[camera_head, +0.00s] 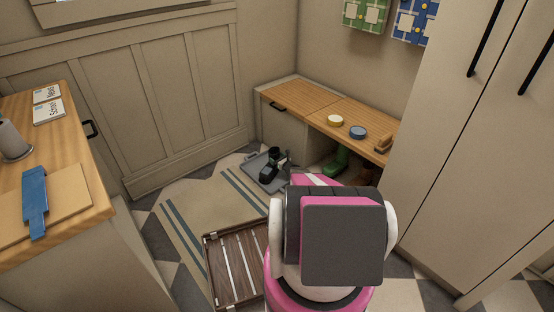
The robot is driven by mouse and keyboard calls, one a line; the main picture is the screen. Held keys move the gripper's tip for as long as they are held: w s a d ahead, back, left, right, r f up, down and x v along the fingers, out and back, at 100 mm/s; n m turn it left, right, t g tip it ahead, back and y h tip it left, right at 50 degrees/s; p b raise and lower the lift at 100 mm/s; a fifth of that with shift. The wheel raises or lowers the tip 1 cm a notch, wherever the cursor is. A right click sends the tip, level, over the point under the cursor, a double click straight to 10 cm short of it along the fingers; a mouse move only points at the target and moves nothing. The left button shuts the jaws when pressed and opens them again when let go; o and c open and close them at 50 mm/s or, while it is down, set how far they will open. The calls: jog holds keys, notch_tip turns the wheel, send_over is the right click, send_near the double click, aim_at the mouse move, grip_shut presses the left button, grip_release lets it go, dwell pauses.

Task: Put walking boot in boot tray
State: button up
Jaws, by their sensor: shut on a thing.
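A dark walking boot (268,171) shows at the grey boot tray (251,161), on the floor by the left end of the bench. The boot is over the tray's area; I cannot tell whether its sole touches the tray. My gripper (283,160) is at the boot's right side, shut on it, small and dark against it. My pink and black arm hides the right part of the tray and much of the gripper.
Green boots (337,162) stand beneath. A slatted wooden rack (233,262) lies on the striped rug (190,212). A tall cabinet (455,150) bounds the right.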

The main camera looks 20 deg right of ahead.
jog(key=o, duration=1.7)
jog(key=shift+f, duration=0.1)
jog(key=v, duration=1.1)
jog(key=s+a+r+n+g+y, duration=0.1)
jog(key=s+a+r+n+g, duration=0.3)
jog(key=a+r+n, duration=0.35)
jog(key=s+a+r+n+g+y, duration=0.2)
jog(key=s+a+r+n+g, duration=0.25)
jog(key=a+r, duration=0.55)
jog(key=s+a+r+n+g+y, duration=0.1)
jog(key=s+a+r+n+g, duration=0.2)
jog(key=s+a+r+n, duration=0.5)
jog(key=s+a+r+n+g+h, duration=0.1)
jog(key=s+a+r+n+h, duration=0.1)
jog(key=s+r, duration=0.4)
jog(key=s+a+r+n+g+h, duration=0.2)
jog(key=s+a+r+n+h, duration=0.1)
jog(key=s, duration=0.6)
jog(key=s+a+r+n+g+h, duration=0.2)
jog(key=s+r+n, duration=0.4)
jog(key=r, duration=0.3)
jog(key=shift+s+a+n+g+h, duration=0.15)
jog(key=shift+s+a+h, duration=0.25)
jog(key=shift+h, duration=0.3)
jog(key=shift+s+a+n+g+h, duration=0.15)
jog(key=shift+s+a+h, duration=0.2)
jog(key=shift+s+h, duration=0.25)
